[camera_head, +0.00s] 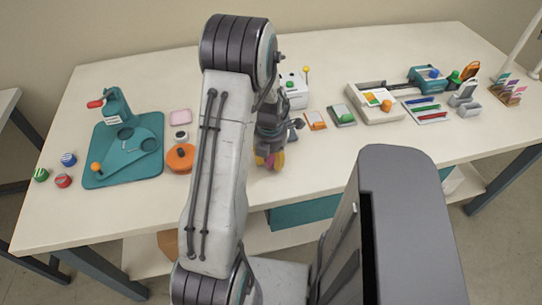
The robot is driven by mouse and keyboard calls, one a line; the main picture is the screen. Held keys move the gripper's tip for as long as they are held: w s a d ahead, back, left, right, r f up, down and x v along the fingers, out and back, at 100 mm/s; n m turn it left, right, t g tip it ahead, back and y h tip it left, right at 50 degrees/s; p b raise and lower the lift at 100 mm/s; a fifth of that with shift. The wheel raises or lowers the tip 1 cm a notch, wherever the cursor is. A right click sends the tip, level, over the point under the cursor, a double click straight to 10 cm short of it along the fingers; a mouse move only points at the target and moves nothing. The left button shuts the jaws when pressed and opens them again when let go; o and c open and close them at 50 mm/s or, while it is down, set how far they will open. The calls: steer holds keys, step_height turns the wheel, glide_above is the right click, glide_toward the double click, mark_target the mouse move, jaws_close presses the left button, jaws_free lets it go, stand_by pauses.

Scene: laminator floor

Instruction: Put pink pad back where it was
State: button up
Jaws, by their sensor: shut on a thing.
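An orange round thing (180,158) and a small dark-topped white thing (181,136) lie near the pink pad. A teal press (117,106) stands on its board (110,174). Orange (316,121) and green (342,115) pads and a white tray (378,112) are to the right.

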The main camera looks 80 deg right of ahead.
steer(key=shift+f, duration=0.2)
steer(key=o, duration=1.2)
steer(key=shift+r, duration=0.1)
steer(key=shift+c, duration=0.2)
steer(key=shift+r, duration=0.1)
